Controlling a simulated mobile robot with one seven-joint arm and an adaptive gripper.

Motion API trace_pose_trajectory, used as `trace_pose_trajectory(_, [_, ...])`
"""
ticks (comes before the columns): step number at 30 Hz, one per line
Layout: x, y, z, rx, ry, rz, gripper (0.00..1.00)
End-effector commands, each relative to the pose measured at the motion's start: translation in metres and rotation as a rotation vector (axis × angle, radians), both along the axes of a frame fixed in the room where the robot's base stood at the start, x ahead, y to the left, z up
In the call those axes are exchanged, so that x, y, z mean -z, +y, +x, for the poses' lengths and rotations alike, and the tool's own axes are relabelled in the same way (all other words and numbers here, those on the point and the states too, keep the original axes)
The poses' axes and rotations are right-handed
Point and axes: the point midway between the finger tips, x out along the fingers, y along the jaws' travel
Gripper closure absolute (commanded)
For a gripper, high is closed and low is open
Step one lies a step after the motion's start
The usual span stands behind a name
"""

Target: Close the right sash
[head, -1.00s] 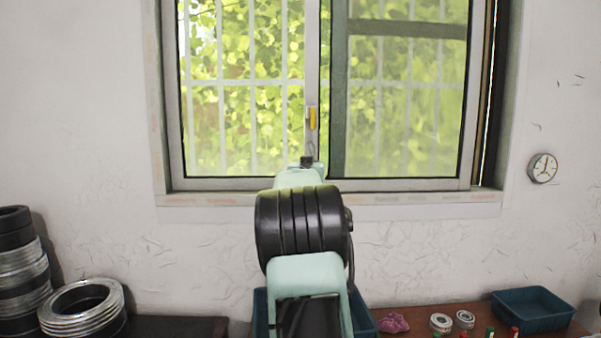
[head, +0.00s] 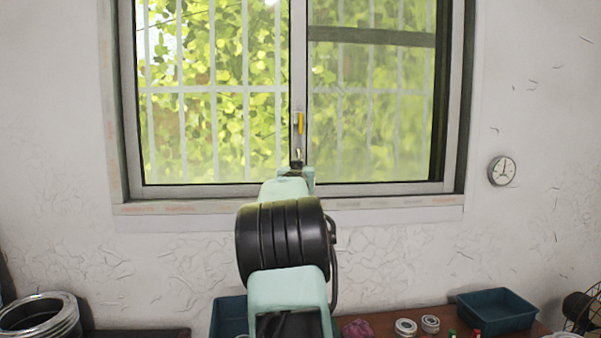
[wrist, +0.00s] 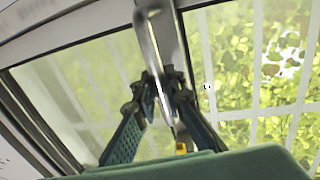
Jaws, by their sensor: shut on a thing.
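The right sash (head: 452,110) is a light metal-framed pane in the wall window. Its left stile stands near the window's middle, and a narrow dark strip shows between its right stile and the window frame. A yellow latch (head: 301,123) is on the middle stile; it also shows in the wrist view (wrist: 181,148). My gripper (head: 296,165) is at the bottom of this stile, below the latch. In the wrist view my gripper (wrist: 163,92) has its fingers closed around a curved silver handle (wrist: 150,40). The handle's contact area is partly hidden by the fingers.
The left pane (head: 215,100) shows bars and foliage. A round gauge (head: 502,170) hangs on the wall at the right. Below are a blue tray (head: 497,311), bearing rings (head: 406,327), a pink cloth (head: 357,329) and stacked metal rings (head: 40,315) at lower left.

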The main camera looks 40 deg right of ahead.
Motion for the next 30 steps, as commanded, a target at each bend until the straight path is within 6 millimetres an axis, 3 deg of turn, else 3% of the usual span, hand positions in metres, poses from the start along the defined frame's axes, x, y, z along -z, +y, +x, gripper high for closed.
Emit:
trace_pose_trajectory(5, [-0.001,-0.005,-0.004,0.009,-0.001,-0.004,1.0])
trace_pose_trajectory(6, [-0.001,-0.005,-0.005,0.009,-0.001,-0.004,0.89])
trace_pose_trajectory(11, [-0.001,-0.004,-0.004,0.009,-0.001,-0.004,0.72])
trace_pose_trajectory(22, [-0.001,0.0,-0.004,0.004,0.0,-0.001,0.72])
trace_pose_trajectory(30, [-0.002,0.022,-0.023,0.003,-0.002,-0.002,0.72])
